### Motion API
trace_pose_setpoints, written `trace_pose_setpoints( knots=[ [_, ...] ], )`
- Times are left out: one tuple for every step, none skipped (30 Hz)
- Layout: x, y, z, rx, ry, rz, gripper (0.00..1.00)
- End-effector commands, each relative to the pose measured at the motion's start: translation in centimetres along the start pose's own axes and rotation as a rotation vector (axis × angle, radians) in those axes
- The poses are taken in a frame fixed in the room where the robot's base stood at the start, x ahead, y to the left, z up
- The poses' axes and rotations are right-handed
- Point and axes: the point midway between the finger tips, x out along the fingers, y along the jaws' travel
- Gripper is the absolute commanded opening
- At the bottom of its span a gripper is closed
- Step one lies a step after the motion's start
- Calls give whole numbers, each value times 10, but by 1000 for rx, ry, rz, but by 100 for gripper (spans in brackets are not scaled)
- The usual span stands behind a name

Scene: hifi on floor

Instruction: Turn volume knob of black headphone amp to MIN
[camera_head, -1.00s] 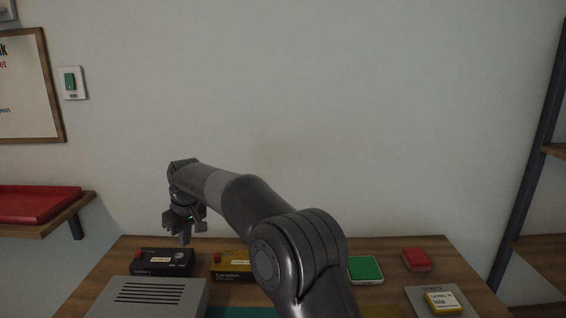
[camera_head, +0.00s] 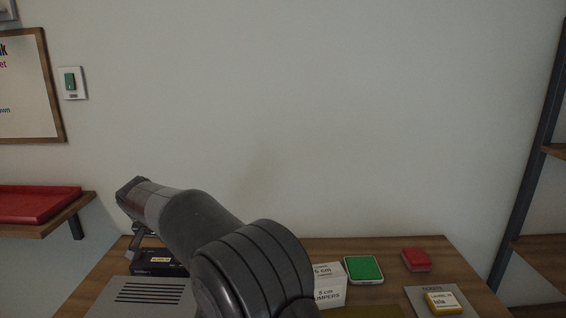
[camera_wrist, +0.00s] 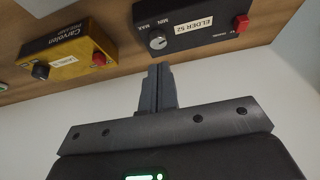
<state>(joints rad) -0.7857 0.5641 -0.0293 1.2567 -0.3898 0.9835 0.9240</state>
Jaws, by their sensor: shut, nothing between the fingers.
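The black headphone amp (camera_wrist: 205,32) is upside down at the top of the wrist view. It has a silver volume knob (camera_wrist: 158,41) beside MIN and MAX lettering, a red switch and an "ELDER 52" label. My gripper (camera_wrist: 158,72) is shut and empty, its fingertips just below the knob in the picture; a small gap shows, but I cannot tell the depth between them. In the head view the amp (camera_head: 158,263) sits at the table's back left, partly covered by my arm. The fingertips are not clear there.
A yellow Carvolen box (camera_wrist: 70,50) with a dark knob and a red button stands beside the amp. A grey slotted box (camera_head: 150,292) is in front of the amp. A white box (camera_head: 328,284), green pad (camera_head: 363,268) and red block (camera_head: 416,259) stand farther right.

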Motion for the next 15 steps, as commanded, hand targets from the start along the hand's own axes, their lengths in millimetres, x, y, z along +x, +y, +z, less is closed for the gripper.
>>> trace_pose_setpoints(
  knots=[
    [2, 0, 2, 2, 1, 1, 0],
    [4, 0, 3, 3, 1, 1, 0],
    [7, 0, 4, 4, 1, 1, 0],
    [10, 0, 6, 3, 0, 1, 0],
    [13, 0, 8, 3, 0, 2, 0],
    [17, 0, 10, 3, 0, 2, 0],
    [21, 0, 12, 3, 1, 1, 0],
    [24, 0, 14, 2, 0, 2, 0],
    [29, 0, 17, 1, 0, 2, 0],
    [32, 0, 18, 1, 0, 2, 0],
    [36, 0, 20, 1, 1, 1, 0],
    [40, 0, 22, 2, 0, 1, 0],
    [43, 0, 24, 2, 0, 2, 0],
    [46, 0, 26, 2, 0, 2, 0],
    [49, -1, 28, 2, 0, 1, 0]
  ],
)
